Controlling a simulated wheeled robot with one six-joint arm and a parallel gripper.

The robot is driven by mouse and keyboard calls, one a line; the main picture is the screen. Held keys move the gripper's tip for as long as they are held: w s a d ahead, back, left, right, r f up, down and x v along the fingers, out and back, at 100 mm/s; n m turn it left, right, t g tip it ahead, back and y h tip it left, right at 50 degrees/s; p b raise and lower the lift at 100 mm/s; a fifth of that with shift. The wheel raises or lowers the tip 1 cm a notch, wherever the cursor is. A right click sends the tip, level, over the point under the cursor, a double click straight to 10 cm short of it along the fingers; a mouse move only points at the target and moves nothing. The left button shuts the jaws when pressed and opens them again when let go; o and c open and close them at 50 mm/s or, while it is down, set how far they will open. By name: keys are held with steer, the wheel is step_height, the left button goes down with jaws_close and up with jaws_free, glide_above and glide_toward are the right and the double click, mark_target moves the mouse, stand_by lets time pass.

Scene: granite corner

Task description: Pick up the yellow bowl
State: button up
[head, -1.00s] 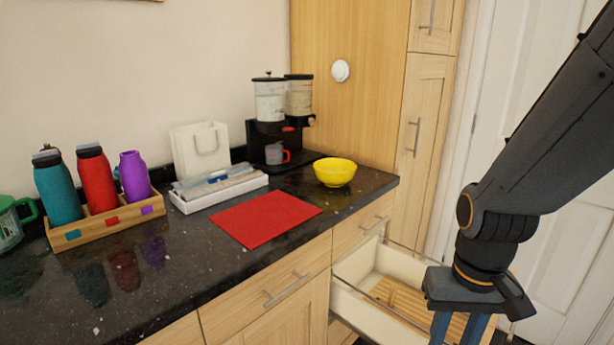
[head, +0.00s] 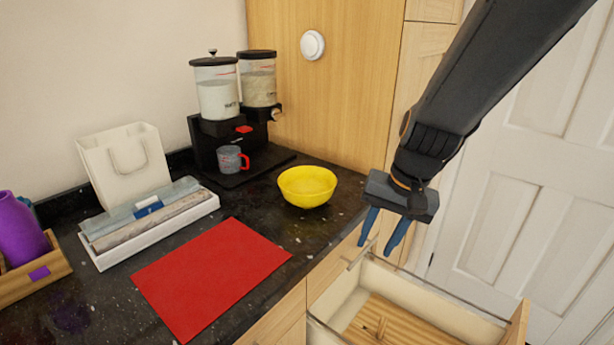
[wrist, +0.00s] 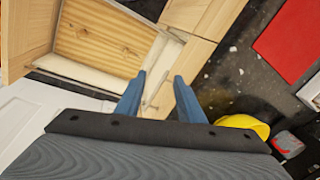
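The yellow bowl (head: 307,187) stands upright on the dark granite counter, near its right front edge. It looks empty. In the wrist view the bowl (wrist: 243,124) shows at the lower right, partly hidden behind my gripper's body. My gripper (head: 376,241) is to the right of the bowl, over the open drawer, apart from the bowl. Its two blue fingers point down and are spread, with nothing between them. The wrist view also shows the fingers (wrist: 159,82) apart and empty.
An open drawer (head: 470,300) with a wooden insert juts out below my gripper. A red mat (head: 210,278) lies left of the bowl. A dispenser (head: 235,130) and a grey cup with a red handle (head: 231,159) stand behind it. A tall wooden cabinet (head: 340,95) rises at the back.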

mark_target(331, 190)
steer(key=w+a+r+m+p, duration=0.1)
steer(key=w+a+r, duration=0.1)
steer(key=w, duration=0.2)
steer(key=w+a+r+m+t+y+p, duration=0.1)
steer(key=w+a+r, duration=0.1)
steer(key=w+a, duration=0.1)
steer(key=w+a+r+m+t+y+p, duration=0.1)
steer(key=w+a+r+m, duration=0.1)
steer(key=w, duration=0.3)
steer(key=shift+w+a+r+p, duration=0.35)
steer(key=shift+w+a, duration=0.05)
steer(key=shift+a, duration=0.1)
steer(key=shift+p+x, duration=0.45)
steer(key=shift+x, duration=2.2)
steer(key=shift+s+d+f, duration=0.1)
steer(key=shift+s, duration=0.05)
steer(key=shift+c, duration=0.3)
jaws_close()
